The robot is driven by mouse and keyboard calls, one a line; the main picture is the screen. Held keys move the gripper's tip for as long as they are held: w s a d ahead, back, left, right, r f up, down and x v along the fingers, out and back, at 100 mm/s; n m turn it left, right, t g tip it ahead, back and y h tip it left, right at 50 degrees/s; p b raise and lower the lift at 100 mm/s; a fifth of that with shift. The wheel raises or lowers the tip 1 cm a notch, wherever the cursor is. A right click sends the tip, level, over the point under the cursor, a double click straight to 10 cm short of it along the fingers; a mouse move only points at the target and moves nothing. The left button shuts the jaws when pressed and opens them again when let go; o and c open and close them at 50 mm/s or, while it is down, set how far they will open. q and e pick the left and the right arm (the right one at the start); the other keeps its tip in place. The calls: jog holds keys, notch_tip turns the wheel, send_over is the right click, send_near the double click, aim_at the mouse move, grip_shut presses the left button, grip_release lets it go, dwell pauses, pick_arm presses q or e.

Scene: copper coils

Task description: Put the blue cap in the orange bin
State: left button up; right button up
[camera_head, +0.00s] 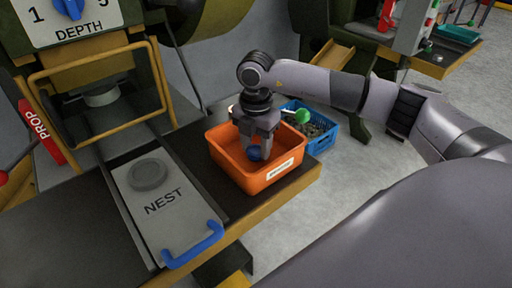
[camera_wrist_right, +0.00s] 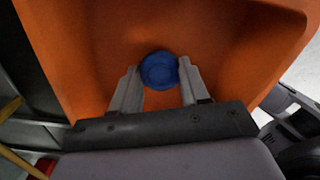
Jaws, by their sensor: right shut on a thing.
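The blue cap (camera_head: 254,153) is held between the fingertips of my right gripper (camera_head: 256,148), inside the rim of the orange bin (camera_head: 232,171). The right wrist view shows the round blue cap (camera_wrist_right: 159,70) between the two grey fingers of the gripper (camera_wrist_right: 158,84), with the orange bin (camera_wrist_right: 90,45) around and below it. I cannot tell whether the cap touches the bin floor. The bin stands on the dark bench top and has a white label on its front. My left gripper is not in view.
A grey plate marked NEST (camera_head: 165,205) with a blue handle (camera_head: 193,246) lies left of the bin. A blue crate (camera_head: 318,132) of small parts is behind it to the right. A yellow guard frame (camera_head: 98,95) stands at left. Grey floor is open at right.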

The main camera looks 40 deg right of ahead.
aim_at(256, 149)
jog(key=shift+f, duration=0.4)
jog(key=shift+f, duration=0.2)
jog(key=o, duration=1)
jog(key=shift+o, duration=0.2)
jog(key=shift+r, duration=0.15)
notch_tip(256, 149, up, 12)
jog(key=p, duration=0.1)
